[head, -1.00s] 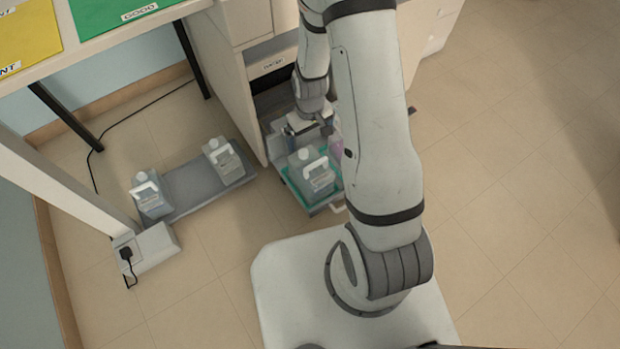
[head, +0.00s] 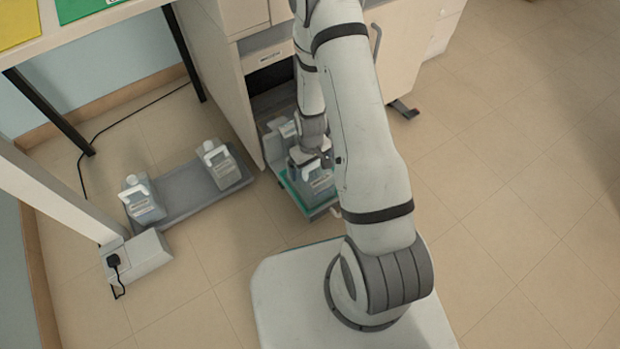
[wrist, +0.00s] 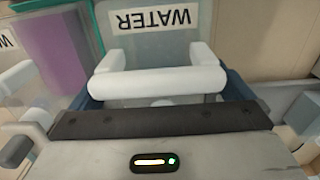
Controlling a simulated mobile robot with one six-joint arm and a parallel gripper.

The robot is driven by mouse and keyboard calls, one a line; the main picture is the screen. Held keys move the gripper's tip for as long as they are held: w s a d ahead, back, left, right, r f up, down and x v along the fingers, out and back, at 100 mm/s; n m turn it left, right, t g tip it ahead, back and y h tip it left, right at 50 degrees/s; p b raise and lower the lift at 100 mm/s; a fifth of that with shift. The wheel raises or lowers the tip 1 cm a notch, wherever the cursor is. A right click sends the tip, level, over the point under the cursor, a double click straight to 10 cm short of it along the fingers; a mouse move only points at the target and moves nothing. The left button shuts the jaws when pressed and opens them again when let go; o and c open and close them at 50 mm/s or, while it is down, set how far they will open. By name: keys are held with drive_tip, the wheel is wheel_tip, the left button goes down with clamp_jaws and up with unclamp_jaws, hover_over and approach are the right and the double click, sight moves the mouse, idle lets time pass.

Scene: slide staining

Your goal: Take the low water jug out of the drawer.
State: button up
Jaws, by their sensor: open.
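The water jug (head: 318,186), grey and translucent with a white handle, stands upright in the pulled-out drawer (head: 306,208) with its teal lining. My gripper (head: 316,160) is low over this jug and hides part of its top. In the wrist view the jug's WATER label (wrist: 155,20) is upside down, and its white handle (wrist: 158,82) runs across in front of my gripper. The open fingers (wrist: 162,92) show as dark blue parts at both ends of the handle. I cannot tell if they touch it.
Another pale container (head: 283,130) stands farther back in the drawer, and a purple item (wrist: 52,45) shows beside the jug. On the floor to the left, a grey tray (head: 188,192) holds two jugs (head: 143,200) (head: 218,164). A white socket box (head: 138,255) lies near it.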

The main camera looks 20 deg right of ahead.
drive_tip(key=c, duration=1.3)
drive_tip(key=shift+r, duration=0.1)
